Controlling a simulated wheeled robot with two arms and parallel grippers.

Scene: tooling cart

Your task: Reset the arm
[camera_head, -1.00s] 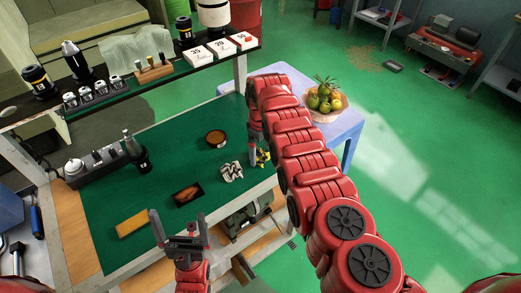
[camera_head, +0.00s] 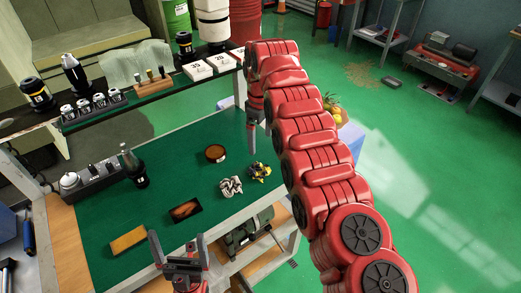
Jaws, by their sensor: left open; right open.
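My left gripper (camera_head: 178,248) is at the bottom, fingers apart and empty, over the front edge of the cart's green mat (camera_head: 120,210). My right arm (camera_head: 310,140) comes in from the lower right and bends over at the top. My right gripper (camera_head: 252,148) hangs down from it over the right edge of the mat, seen edge-on, with nothing visible in it. It is above and apart from a yellow and black item (camera_head: 260,171).
A shelf (camera_head: 120,98) with bottles and number cards runs behind. My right arm hides most of a fruit table.

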